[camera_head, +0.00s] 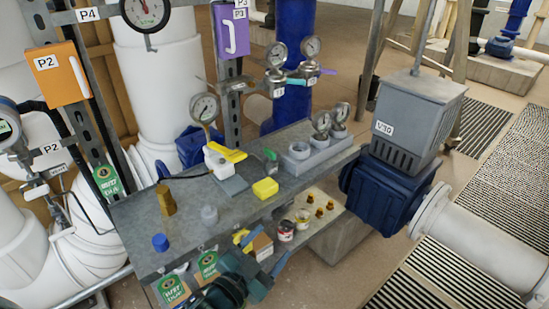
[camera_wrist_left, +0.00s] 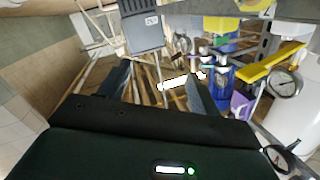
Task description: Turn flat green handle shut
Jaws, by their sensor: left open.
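The flat green handle (camera_head: 270,155) is a small lever on a fitting on the grey bench, behind the yellow block and right of the yellow-handled valve. A small green patch (camera_wrist_left: 221,42) in the left wrist view looks like the same handle, near the upper edge. My left gripper (camera_head: 256,264) is at the front edge of the bench, nearer the camera than the handle and apart from it. In the left wrist view its two fingers (camera_wrist_left: 158,90) are spread with nothing held between them. My right gripper is not in view.
On the grey bench (camera_head: 130,230) are a yellow-handled valve (camera_head: 228,157), a yellow block (camera_head: 265,188), a brass fitting (camera_head: 166,200) and a blue cap (camera_head: 160,242). Gauges (camera_head: 205,108) rise behind. A lower shelf holds small jars (camera_head: 286,230).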

